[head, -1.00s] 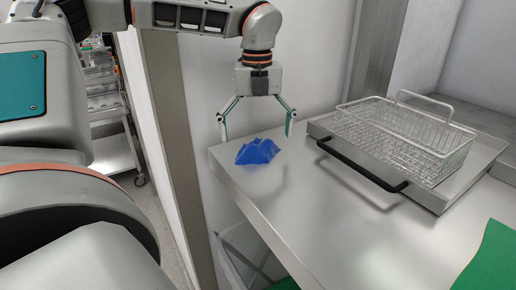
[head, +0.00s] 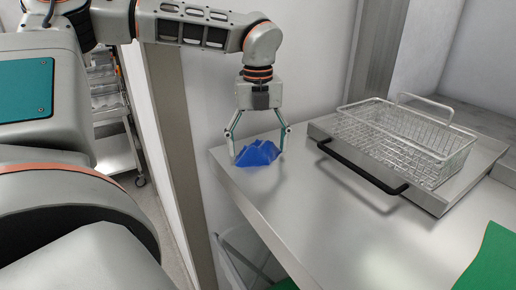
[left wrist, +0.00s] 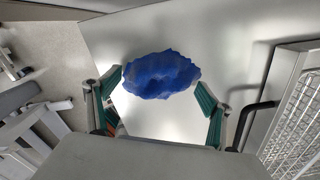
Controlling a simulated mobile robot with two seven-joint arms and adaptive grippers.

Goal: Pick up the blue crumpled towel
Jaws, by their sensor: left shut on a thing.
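The towel appears to rest on the counter. My right gripper is not in view.
A wire basket (head: 410,140) stands on a steel tray with a black handle (head: 362,167), right of the towel. A green cloth (head: 490,262) lies at the lower right. A wall is close behind the gripper. The counter's left edge is near the towel.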

